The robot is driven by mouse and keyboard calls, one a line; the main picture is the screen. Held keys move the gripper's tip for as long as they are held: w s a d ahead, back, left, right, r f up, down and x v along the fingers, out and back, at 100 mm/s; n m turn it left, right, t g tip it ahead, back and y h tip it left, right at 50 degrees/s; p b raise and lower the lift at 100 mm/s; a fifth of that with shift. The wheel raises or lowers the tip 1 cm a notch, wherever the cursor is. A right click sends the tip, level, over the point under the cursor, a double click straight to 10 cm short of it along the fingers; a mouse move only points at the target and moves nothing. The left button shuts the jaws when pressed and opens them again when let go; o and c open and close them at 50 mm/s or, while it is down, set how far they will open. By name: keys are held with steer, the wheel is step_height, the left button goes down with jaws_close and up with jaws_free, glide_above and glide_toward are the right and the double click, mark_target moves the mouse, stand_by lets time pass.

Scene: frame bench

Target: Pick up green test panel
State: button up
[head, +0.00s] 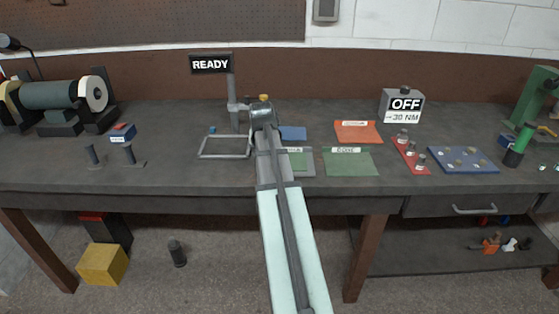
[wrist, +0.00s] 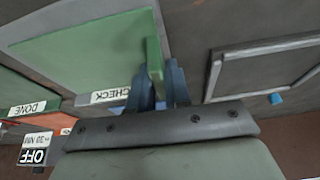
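A green upright piece (wrist: 154,60), seen nearly edge-on in the wrist view, appears to be part of the green test panel. My gripper's two blue-grey fingers (wrist: 160,85) are close together on either side of it and appear to touch it. In the head view my arm hides the fingers and much of the pad.
A green DONE mat (head: 350,163) lies right of the pad, with an orange mat (head: 357,133) behind. A blue tray (head: 463,159) and grey OFF box (head: 402,105) are further right.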

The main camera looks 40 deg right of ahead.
jaws_close()
steer(key=shift+r, duration=0.1)
